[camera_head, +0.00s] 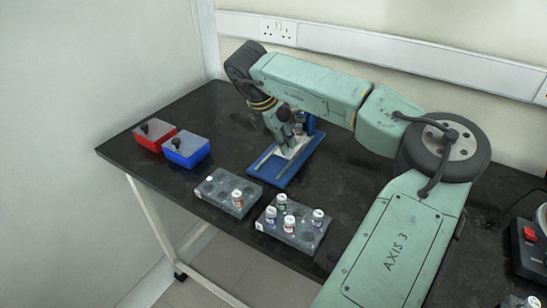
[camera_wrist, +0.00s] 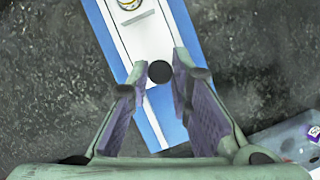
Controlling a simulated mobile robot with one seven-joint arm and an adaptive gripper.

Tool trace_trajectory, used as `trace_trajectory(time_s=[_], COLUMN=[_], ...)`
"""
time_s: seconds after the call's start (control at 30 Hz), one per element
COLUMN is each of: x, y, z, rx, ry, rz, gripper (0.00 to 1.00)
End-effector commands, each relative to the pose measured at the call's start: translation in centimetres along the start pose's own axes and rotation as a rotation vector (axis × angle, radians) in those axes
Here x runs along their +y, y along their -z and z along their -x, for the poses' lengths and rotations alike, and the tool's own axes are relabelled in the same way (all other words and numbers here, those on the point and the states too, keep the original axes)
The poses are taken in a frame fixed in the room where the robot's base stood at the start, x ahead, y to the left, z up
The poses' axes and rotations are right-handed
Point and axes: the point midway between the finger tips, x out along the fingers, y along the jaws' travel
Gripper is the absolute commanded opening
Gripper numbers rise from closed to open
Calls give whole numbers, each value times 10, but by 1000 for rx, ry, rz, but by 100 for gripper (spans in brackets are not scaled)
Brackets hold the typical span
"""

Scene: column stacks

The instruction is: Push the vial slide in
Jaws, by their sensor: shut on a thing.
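The vial slide is a white sliding plate (camera_wrist: 150,38) on a blue base, and the base (camera_head: 268,174) stands on the black bench in the head view. A round black knob (camera_wrist: 160,71) rises from the near part of the plate. A vial (camera_wrist: 130,4) on the plate is cut off by the top edge of the wrist view. My gripper (camera_wrist: 160,76) has its purple-padded fingers on either side of the knob and is shut on it. In the head view my gripper (camera_head: 287,147) is low over the base and hides part of the slide.
Two grey racks, a left one (camera_head: 211,187) and a right one (camera_head: 273,238), hold several vials near the front edge. The wall is behind my arm.

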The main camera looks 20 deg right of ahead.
Motion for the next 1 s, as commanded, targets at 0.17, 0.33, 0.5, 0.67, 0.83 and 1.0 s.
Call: trace_trajectory(time_s=[0.17,0.33,0.5,0.67,0.83,1.0], x=[4,4,5,4,4,4], y=[-9,-11,-11,-10,-9,-9], z=[-4,-3,-3,-3,-3,-2], rx=[-2,-4,-4,-2,-1,-1], ry=[-1,-3,-5,-3,-2,-1], rz=[1,0,-1,0,1,1], gripper=[0,0,26,36,39,39])
